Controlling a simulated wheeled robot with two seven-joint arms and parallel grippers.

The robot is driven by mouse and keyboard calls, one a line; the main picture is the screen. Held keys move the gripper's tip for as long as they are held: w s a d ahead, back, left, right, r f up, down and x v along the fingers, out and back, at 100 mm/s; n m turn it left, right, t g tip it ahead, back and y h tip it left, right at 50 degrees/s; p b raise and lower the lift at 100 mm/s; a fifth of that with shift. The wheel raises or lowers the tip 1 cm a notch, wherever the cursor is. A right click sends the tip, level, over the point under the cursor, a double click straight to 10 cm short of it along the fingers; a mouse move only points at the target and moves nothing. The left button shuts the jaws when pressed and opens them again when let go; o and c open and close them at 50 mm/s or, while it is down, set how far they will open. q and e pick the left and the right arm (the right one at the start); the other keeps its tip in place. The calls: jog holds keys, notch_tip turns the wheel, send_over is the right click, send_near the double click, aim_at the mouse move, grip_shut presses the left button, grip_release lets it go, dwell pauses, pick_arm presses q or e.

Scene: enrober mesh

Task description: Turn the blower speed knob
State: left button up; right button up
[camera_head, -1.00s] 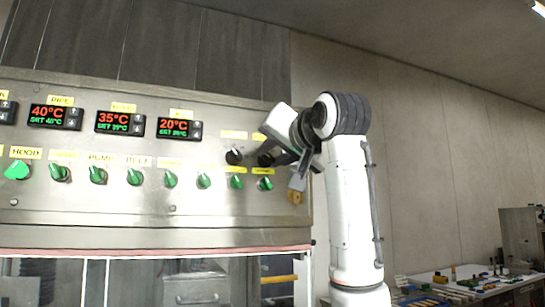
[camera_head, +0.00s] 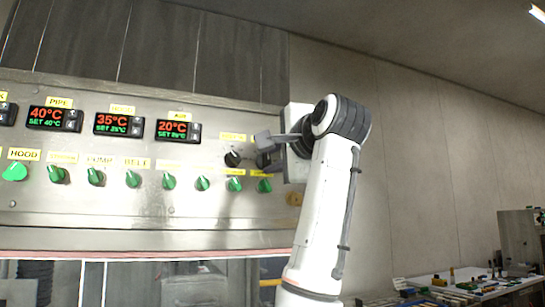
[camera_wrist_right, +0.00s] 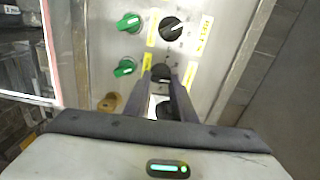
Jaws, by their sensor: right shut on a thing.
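Two black knobs sit side by side on the steel control panel (camera_head: 100,218). The left black knob (camera_head: 233,159) is free, and it also shows in the wrist view (camera_wrist_right: 172,28). My right gripper (camera_head: 264,149) is at the right black knob. In the wrist view, my right gripper's fingers (camera_wrist_right: 162,80) are shut on this right black knob (camera_wrist_right: 161,70), one on each side, hiding much of it. The yellow labels around the knobs are too blurred to read, so I cannot tell which is the blower speed knob. My left gripper is not in view.
A row of green knobs runs under the displays; the rightmost green knob (camera_head: 264,186) is just below my right gripper. A brown fitting (camera_wrist_right: 110,103) is near the fingers. A table with small items (camera_head: 460,285) stands far right.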

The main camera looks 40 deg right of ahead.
jog(key=m, duration=0.4)
jog(key=shift+f+m+p, duration=0.1)
jog(key=shift+m+p, duration=0.2)
jog(key=shift+p, duration=0.1)
jog(key=shift+f+m, duration=0.1)
jog(key=shift+m, duration=1.8)
jog(key=o, duration=1.1)
jog(key=shift+c, duration=0.2)
